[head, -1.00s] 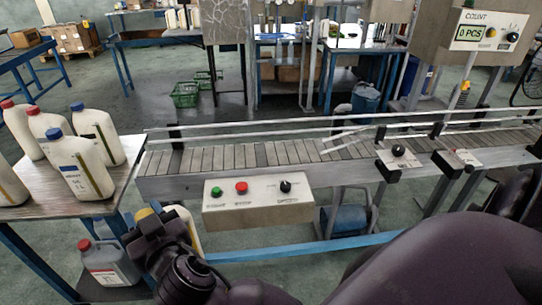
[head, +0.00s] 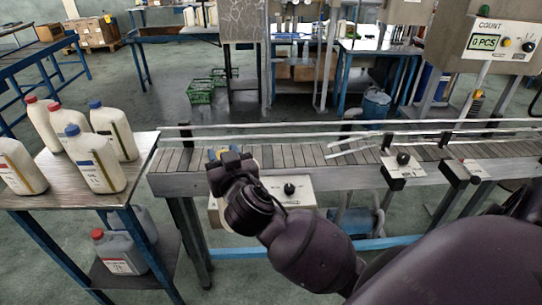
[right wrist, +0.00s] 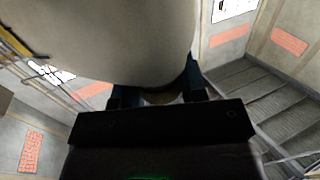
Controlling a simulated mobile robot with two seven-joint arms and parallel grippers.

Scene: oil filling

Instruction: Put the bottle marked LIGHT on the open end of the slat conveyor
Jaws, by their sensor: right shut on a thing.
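My right gripper (head: 230,165) is at the near edge of the slat conveyor (head: 308,156), close to its open left end (head: 172,160). It is shut on a cream bottle (right wrist: 110,40), which fills the upper left of the right wrist view between the fingers (right wrist: 160,97). In the head view my gripper and arm hide most of this bottle; its marking does not show, so I cannot tell whether it reads LIGHT. The slats near the open end look bare. My left gripper is not in view.
Several cream bottles with red or blue caps, such as this blue-capped one (head: 95,160), stand on the left table (head: 140,150). A grey jug (head: 118,252) is on its lower shelf. A control box (head: 292,190) and rails (head: 300,124) flank the conveyor.

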